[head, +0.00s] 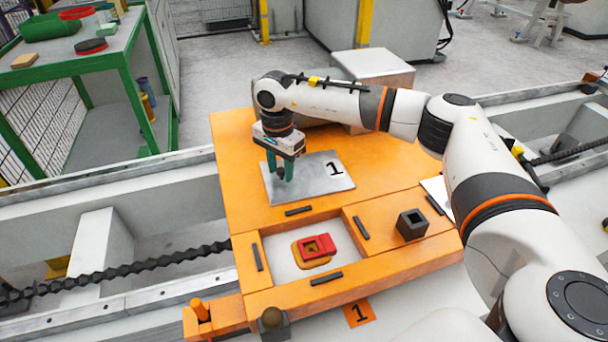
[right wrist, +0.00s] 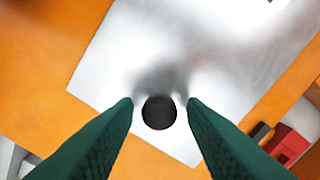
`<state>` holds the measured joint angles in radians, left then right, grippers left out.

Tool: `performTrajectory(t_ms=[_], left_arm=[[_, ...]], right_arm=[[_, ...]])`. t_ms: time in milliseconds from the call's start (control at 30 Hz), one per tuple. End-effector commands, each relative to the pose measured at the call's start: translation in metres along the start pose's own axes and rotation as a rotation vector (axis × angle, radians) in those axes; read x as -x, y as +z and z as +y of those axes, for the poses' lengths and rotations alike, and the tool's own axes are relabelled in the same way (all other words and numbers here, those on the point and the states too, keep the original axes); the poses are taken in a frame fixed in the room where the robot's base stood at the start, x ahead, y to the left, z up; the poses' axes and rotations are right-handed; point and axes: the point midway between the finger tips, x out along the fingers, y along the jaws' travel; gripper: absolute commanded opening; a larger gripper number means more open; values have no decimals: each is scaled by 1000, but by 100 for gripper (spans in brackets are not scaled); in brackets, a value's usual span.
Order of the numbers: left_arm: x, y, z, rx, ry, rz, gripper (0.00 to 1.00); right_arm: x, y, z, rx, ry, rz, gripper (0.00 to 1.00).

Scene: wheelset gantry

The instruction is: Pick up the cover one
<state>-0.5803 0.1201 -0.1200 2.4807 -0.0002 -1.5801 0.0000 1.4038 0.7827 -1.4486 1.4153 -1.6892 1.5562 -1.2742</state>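The cover one (head: 318,178) is a flat grey metal plate marked with a black "1". It lies on the orange platform in the head view, and its plate also fills much of the right wrist view (right wrist: 225,60). A round dark knob (right wrist: 159,112) stands on the plate. My right gripper (head: 282,174) points down over the left part of the plate. In the right wrist view its green fingers (right wrist: 160,104) are apart, one on each side of the knob, with a visible gap on both sides. My left gripper is not in view.
The orange platform (head: 237,150) has a square opening in front of the plate, with a red square part (head: 317,246) inside. A dark hollow block (head: 411,224) stands to its right. A pale box (head: 374,70) is behind. A green-framed table (head: 125,60) stands at far left.

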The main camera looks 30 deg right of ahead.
Motion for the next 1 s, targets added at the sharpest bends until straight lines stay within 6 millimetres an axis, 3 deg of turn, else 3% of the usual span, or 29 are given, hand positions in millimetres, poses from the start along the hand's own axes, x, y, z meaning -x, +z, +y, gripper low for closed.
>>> performTrajectory(t_ms=[33, 200, 233, 567, 1000], left_arm=[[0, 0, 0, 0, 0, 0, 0], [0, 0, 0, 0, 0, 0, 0], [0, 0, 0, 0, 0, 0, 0], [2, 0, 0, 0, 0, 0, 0], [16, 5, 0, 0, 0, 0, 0]], right_arm=[[0, 0, 0, 0, 0, 0, 29], [0, 0, 0, 0, 0, 0, 1], [0, 0, 0, 0, 0, 0, 0], [7, 0, 1, 0, 3, 0, 0], [87, 0, 1, 1, 3, 1, 0]])
